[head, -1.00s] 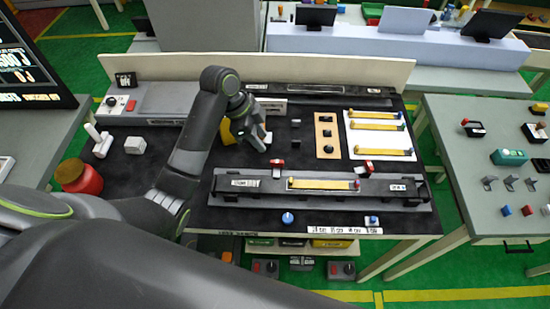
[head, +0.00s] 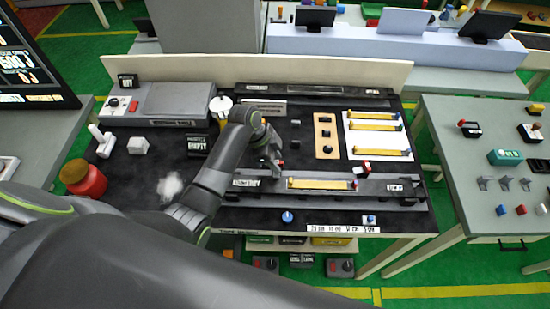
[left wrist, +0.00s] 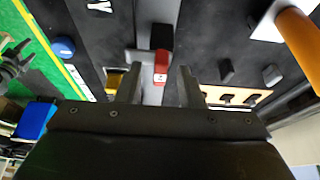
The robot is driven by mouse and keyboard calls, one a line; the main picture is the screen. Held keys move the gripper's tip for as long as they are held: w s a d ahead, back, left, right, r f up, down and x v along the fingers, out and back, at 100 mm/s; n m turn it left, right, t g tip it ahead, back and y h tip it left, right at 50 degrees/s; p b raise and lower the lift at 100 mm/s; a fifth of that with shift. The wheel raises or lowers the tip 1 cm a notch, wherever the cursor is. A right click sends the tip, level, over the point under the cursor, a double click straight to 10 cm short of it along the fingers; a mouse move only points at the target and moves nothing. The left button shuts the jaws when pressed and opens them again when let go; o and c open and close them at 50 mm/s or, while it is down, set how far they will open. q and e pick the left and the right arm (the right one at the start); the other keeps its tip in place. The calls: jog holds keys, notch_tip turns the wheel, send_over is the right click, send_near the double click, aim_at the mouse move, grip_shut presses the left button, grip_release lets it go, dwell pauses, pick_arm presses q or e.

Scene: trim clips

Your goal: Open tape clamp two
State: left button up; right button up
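A long grey fixture (head: 325,199) lies near the table's front with a yellow strip (head: 320,184) on it. A red clamp lever (head: 362,169) stands at the strip's right end. My left gripper (head: 272,162) is over the fixture's left part, at the other red clamp lever, which it mostly hides in the head view. In the left wrist view that red lever (left wrist: 161,65) shows between the two spread fingertips of the left gripper (left wrist: 161,82), with gaps on both sides. Which clamp is number two I cannot tell. My right gripper is not in view.
Behind the fixture are a wooden button panel (head: 325,136) and a white board (head: 378,136) with yellow strips. A blue knob (head: 287,217) sits in front. A red jar (head: 84,178) and a white fluffy clump (head: 170,187) are at left.

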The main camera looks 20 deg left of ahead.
pick_arm(q)
grip_shut()
jog(key=n, duration=0.2)
jog(key=n+t, duration=0.1)
jog(key=n, duration=0.1)
jog(key=shift+s+d+t, duration=0.1)
jog(key=shift+t, duration=0.2)
jog(key=n+t+y, duration=0.1)
jog(key=n, duration=0.2)
jog(key=shift+n, duration=0.3)
jog(key=n+y, duration=0.1)
jog(key=n, duration=0.2)
jog(key=shift+s+d+n+t+y, duration=0.1)
jog(key=shift+d+n+t+y, duration=0.05)
jog(key=shift+n+t+y, duration=0.2)
jog(key=shift+n+y, duration=0.75)
jog(key=shift+n, duration=1)
jog(key=shift+r, duration=0.1)
